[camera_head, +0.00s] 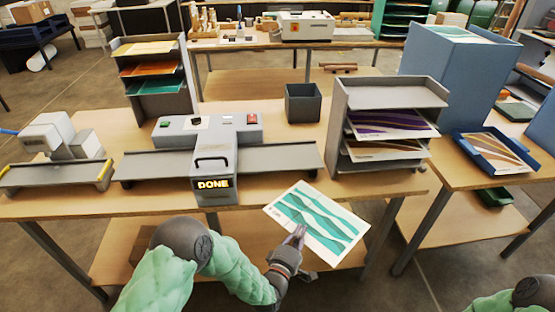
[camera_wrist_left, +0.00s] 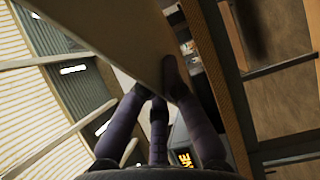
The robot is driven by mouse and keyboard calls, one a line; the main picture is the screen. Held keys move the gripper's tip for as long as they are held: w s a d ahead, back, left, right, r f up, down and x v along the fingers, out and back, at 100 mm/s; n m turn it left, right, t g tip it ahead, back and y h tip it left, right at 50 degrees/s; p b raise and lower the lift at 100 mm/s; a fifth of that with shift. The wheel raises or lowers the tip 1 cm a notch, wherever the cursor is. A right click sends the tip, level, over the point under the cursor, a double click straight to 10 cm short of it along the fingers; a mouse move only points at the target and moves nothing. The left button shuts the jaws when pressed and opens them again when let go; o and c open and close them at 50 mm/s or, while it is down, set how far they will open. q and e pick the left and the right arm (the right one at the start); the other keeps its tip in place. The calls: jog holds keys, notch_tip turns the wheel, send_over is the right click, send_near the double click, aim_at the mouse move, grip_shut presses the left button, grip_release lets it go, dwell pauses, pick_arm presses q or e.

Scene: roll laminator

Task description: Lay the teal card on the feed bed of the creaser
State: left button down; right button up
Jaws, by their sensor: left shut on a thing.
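The teal card (camera_head: 325,218), white with teal wave bands, is held in the air at the front edge of the table, tilted towards me. My left gripper (camera_head: 299,236) is shut on its near edge. In the left wrist view the fingers (camera_wrist_left: 160,85) close on the card's plain pale back (camera_wrist_left: 120,30). A grey machine (camera_head: 213,160) with a lit "DONE" display has flat dark beds on both sides; its right bed (camera_head: 280,160) is bare, behind and left of the card. No label tells whether it is the creaser. My right gripper is out of view.
A sorter (camera_head: 388,95) with printed sheets stands right of the machine, close behind the card. A dark bin (camera_head: 303,103) stands behind the right bed. A smaller device (camera_head: 60,150) with a yellow-ended bed sits at left. A blue tray (camera_head: 495,152) is on the right table.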

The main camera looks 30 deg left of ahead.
pick_arm(q)
jog(key=shift+w+r+p, duration=0.15)
jog(key=shift+r+p, duration=0.3)
jog(key=shift+r, duration=0.2)
jog(key=shift+f, duration=0.1)
